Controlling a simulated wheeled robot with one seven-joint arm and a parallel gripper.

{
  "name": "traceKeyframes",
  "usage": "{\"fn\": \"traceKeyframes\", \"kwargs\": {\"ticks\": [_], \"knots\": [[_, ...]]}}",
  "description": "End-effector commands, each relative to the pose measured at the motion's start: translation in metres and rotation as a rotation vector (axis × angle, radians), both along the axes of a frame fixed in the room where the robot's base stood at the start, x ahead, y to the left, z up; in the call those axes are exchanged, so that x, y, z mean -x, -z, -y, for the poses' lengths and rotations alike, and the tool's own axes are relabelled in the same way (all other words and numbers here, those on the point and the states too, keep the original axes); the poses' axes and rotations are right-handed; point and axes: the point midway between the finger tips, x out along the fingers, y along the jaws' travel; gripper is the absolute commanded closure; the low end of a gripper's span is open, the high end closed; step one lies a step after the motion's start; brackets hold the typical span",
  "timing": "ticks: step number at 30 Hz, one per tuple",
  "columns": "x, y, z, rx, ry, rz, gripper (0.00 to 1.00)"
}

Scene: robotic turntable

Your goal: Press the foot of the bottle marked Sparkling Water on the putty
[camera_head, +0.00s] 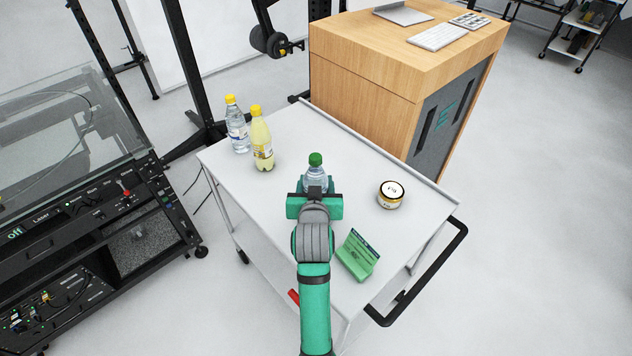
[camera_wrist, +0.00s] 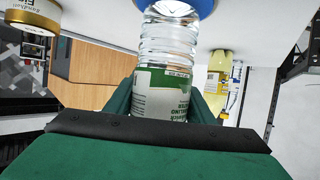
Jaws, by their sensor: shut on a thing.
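The Sparkling Water bottle (camera_head: 315,179) is a clear bottle with a green cap, upright over the white cart top in the head view. In the upside-down wrist view the bottle (camera_wrist: 163,50) has a green and white label with partly readable text. My gripper (camera_head: 315,192) is shut around the bottle at its label, with a green finger on each side. A blue round patch (camera_wrist: 200,6), seemingly the putty, shows at the bottle's foot at the top of the wrist view. I cannot tell whether foot and patch touch. In the head view my gripper and the bottle hide this spot.
A jar (camera_head: 391,198) stands right of the bottle, and a green card stand (camera_head: 357,255) stands nearer. A yellow bottle (camera_head: 262,142) and a clear yellow-capped bottle (camera_head: 237,128) stand at the back left. The cart top (camera_head: 300,128) is bare between them. A wooden cabinet (camera_head: 362,90) stands behind.

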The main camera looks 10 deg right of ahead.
Motion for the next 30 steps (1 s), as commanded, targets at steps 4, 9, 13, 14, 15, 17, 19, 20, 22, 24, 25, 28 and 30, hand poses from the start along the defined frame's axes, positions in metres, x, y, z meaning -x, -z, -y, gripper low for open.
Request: {"fn": "traceKeyframes", "kwargs": {"ticks": [4,9,13,14,15,17,19,20,22,24,25,28,30], "knots": [[-0.0002,0.0000,-0.0009,0.000,-0.001,0.003,0.91],[-0.0001,0.0017,-0.0001,0.000,0.000,0.003,0.91],[0.0000,0.0029,0.0017,0.000,0.002,0.003,0.91],[0.0001,0.0032,0.0019,0.001,0.003,0.003,0.91],[0.0001,0.0036,0.0022,0.001,0.003,0.003,0.91],[0.0002,0.0042,0.0027,0.000,0.004,0.003,0.91],[0.0002,0.0050,0.0031,0.000,0.004,0.003,0.91],[0.0002,0.0053,0.0030,0.000,0.004,0.003,0.91],[0.0001,0.0059,0.0021,0.001,0.003,0.003,0.91],[0.0000,0.0068,0.0010,0.000,0.001,0.002,0.91],[-0.0001,0.0071,0.0001,0.000,0.000,0.002,0.91],[-0.0001,0.0082,-0.0004,0.000,-0.001,0.002,0.91],[-0.0001,0.0086,-0.0006,0.000,-0.001,0.001,0.91]]}}
